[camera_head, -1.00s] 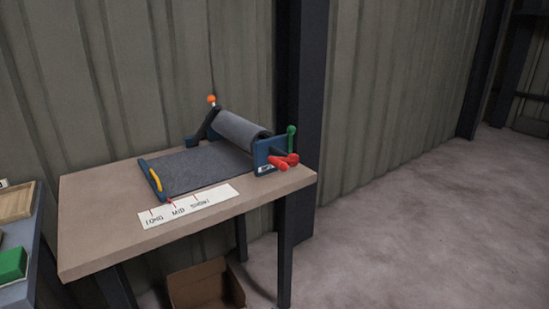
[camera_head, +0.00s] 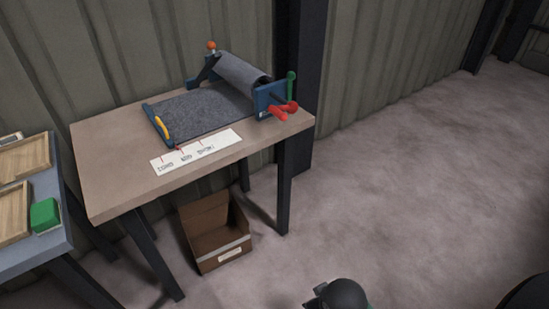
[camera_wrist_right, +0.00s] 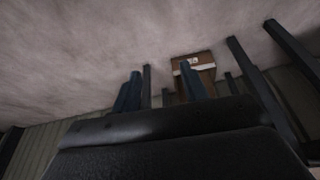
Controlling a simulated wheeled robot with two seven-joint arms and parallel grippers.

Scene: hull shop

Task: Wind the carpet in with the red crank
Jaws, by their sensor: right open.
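The grey carpet (camera_head: 200,108) lies flat on the table, with a dark blue end bar and yellow handle (camera_head: 161,127) at its left end. Its other end is wound on a roller (camera_head: 240,76) between blue brackets. The red crank (camera_head: 284,110) sticks out from the roller's near bracket (camera_head: 264,97). A green-knobbed lever (camera_head: 291,84) stands beside it, and an orange-knobbed lever (camera_head: 211,46) stands at the far bracket. My right gripper (camera_wrist_right: 160,88) is open and empty in the right wrist view, away from the crank. My left gripper is out of view.
A white marked strip (camera_head: 197,151) lies before the carpet on the brown table (camera_head: 112,165). An open cardboard box (camera_head: 215,232) sits on the floor below. A side table with wooden trays (camera_head: 25,158) and a green block (camera_head: 45,214) is left.

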